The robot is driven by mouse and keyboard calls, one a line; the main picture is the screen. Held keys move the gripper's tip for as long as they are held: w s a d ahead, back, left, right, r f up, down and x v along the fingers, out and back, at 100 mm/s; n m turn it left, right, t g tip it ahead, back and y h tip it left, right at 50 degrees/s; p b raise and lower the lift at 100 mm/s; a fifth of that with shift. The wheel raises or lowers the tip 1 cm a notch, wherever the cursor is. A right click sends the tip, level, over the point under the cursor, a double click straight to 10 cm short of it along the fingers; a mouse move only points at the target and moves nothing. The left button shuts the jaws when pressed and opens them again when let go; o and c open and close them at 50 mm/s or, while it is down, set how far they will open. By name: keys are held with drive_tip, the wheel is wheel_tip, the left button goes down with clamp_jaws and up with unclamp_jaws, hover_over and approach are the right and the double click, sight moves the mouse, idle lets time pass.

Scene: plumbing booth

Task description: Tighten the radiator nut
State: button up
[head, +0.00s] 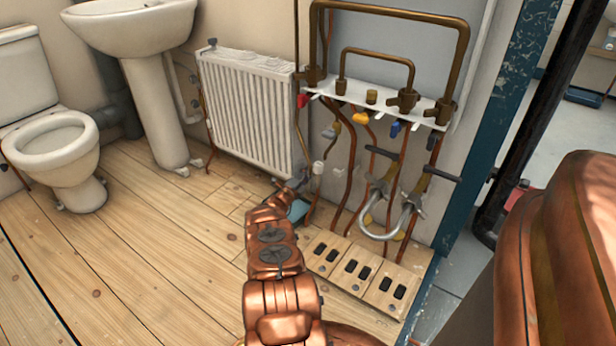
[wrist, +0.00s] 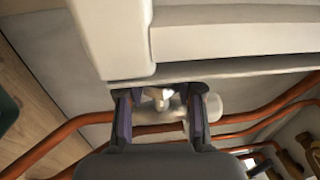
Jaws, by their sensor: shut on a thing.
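The white radiator (head: 250,110) hangs on the wall in the head view, and its lower edge (wrist: 230,42) fills the top of the wrist view. My gripper (head: 297,183) is at the radiator's lower right corner. In the wrist view my gripper (wrist: 160,100) has its two dark fingers on either side of the pale metal radiator nut (wrist: 157,95), shut on it. A white valve body (wrist: 210,106) sits just right of the nut, partly behind the right finger. The nut is hidden in the head view.
Copper pipes (wrist: 70,130) run close behind and below the fingers. A pipe manifold (head: 385,98) with coloured taps stands to the right. A wooden board with dark slots (head: 352,275) lies below it. A toilet (head: 52,140) and basin pedestal (head: 155,110) are left; the floor between is clear.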

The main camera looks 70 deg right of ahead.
drive_tip(key=shift+r+h+b, duration=0.15)
drive_tip(key=shift+h+b, duration=0.45)
drive_tip(key=shift+b, duration=0.7)
drive_tip(key=shift+r, duration=0.15)
drive_tip(key=o, duration=1.2)
drive_tip(key=p+v, duration=0.3)
drive_tip(key=v, duration=0.5)
drive_tip(key=shift+f, duration=0.25)
